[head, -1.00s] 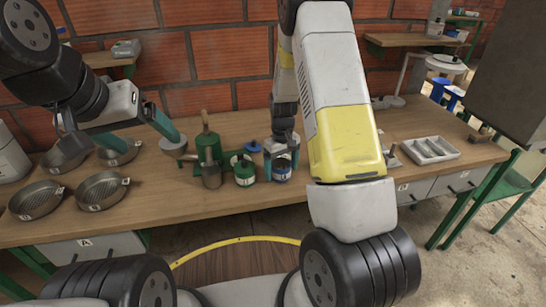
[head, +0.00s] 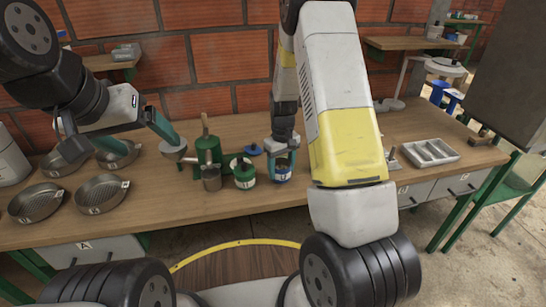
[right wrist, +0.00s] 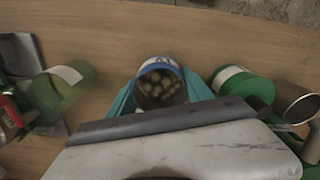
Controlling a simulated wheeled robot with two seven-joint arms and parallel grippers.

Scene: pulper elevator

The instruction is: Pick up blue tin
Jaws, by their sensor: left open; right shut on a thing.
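The blue tin (head: 281,171) is a small blue cylinder with a white label, on or just over the wooden table in the head view. In the right wrist view the blue tin (right wrist: 160,82) is open at the top and holds several roundish pale brown pieces. My right gripper (head: 283,160) is shut on it from above, with teal fingers on both sides of it. Whether its base touches the table is hard to tell.
A green tin (head: 244,174), a metal cup (head: 211,178) and a green hand pulper (head: 207,148) stand left of the blue tin. Round sieve pans (head: 101,193) lie further left. A white divided tray (head: 430,152) lies at the right. The table's front strip is mostly clear.

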